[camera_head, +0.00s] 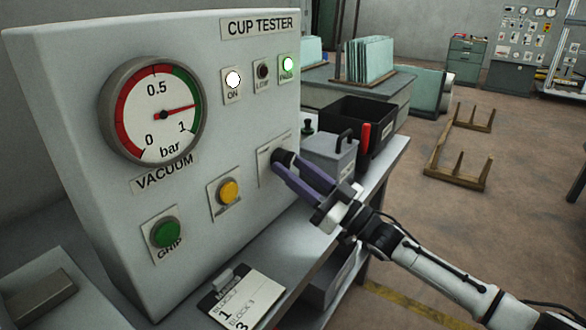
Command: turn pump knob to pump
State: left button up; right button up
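The grey cup tester (90,80) fills the left of the head view. The dark pump knob (281,156) sits low at the right of its front panel. My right gripper (285,163) reaches in from the right, its purple fingers at the knob with only a narrow gap between them. They look shut on it and hide part of the knob and its label, so its setting is unreadable. The white lamp (233,79) and green lamp (288,64) look lit. My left gripper is out of view.
A yellow button (229,192) and green grip button (165,233) are on the panel. A tag (240,300) lies on the bench below. A grey container (328,155) and black bin (370,115) stand close behind my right gripper.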

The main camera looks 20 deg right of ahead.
jog(key=shift+d+f+n+y+b, duration=0.1)
jog(key=shift+n+y+b, duration=0.2)
jog(key=shift+n+b, duration=0.35)
jog(key=n+g+y+b, duration=0.1)
jog(key=n+g, duration=0.1)
jog(key=n, duration=0.3)
jog(key=n+g, duration=0.3)
jog(key=n, duration=0.3)
jog(key=d+r+n+g+y+b, duration=0.1)
jog(key=n+g, duration=0.1)
jog(key=n, duration=0.3)
jog(key=shift+w+n+y+b, duration=0.25)
jog(key=shift+w+y+b, duration=0.05)
jog(key=shift+w, duration=0.1)
jog(key=shift+r+n+g, duration=0.15)
jog(key=shift+n+g, duration=0.35)
jog(key=shift+n, duration=0.4)
jog(key=shift+n+h+p, duration=0.3)
jog(key=shift+n+h, duration=0.1)
jog(key=shift+n, duration=0.2)
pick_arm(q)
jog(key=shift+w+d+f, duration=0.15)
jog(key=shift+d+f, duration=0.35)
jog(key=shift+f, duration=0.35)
pick_arm(e)
jog(key=shift+r+n+g+h, duration=0.1)
jog(key=shift+n+g+h, duration=0.2)
jog(key=shift+n, duration=0.5)
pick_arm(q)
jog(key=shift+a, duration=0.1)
